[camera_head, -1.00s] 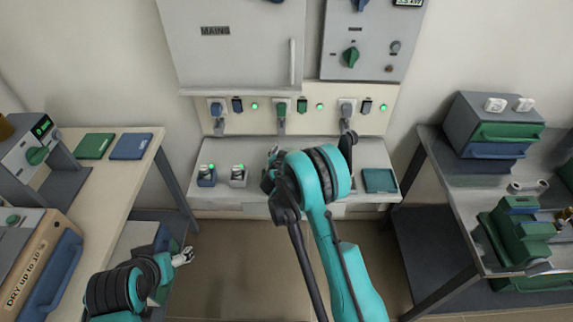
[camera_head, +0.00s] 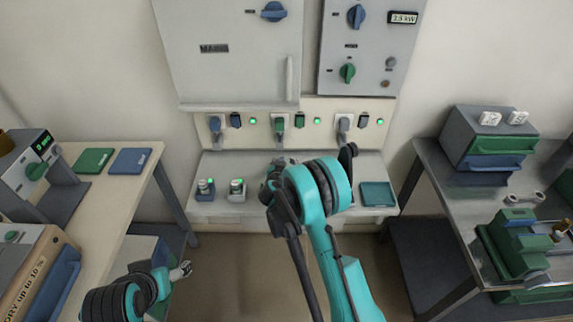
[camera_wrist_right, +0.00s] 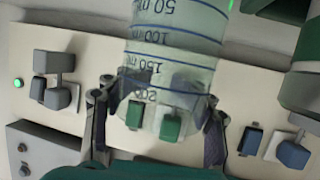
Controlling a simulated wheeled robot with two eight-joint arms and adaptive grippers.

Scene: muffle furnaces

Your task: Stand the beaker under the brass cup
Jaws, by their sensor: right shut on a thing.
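A clear beaker (camera_wrist_right: 172,62) with blue graduation marks fills the upper middle of the right wrist view. My right gripper (camera_wrist_right: 158,125) is shut on it, one finger on each side. In the head view my right gripper (camera_head: 271,185) is in front of the middle of the bench, mostly hidden by my own arm, and the beaker cannot be made out there. A brass-coloured part (camera_head: 562,227) shows on a green device at the right; I cannot tell whether it is the brass cup. My left gripper (camera_head: 181,271) is low at the left, too small to read.
The back bench (camera_head: 225,167) carries two small bottles (camera_head: 237,190) and a teal tray (camera_head: 377,195), below wall sockets with green lights. A left table (camera_head: 115,205) holds green and blue pads. A right metal table (camera_head: 445,185) holds a drawer box (camera_head: 488,140) and the green device (camera_head: 519,250).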

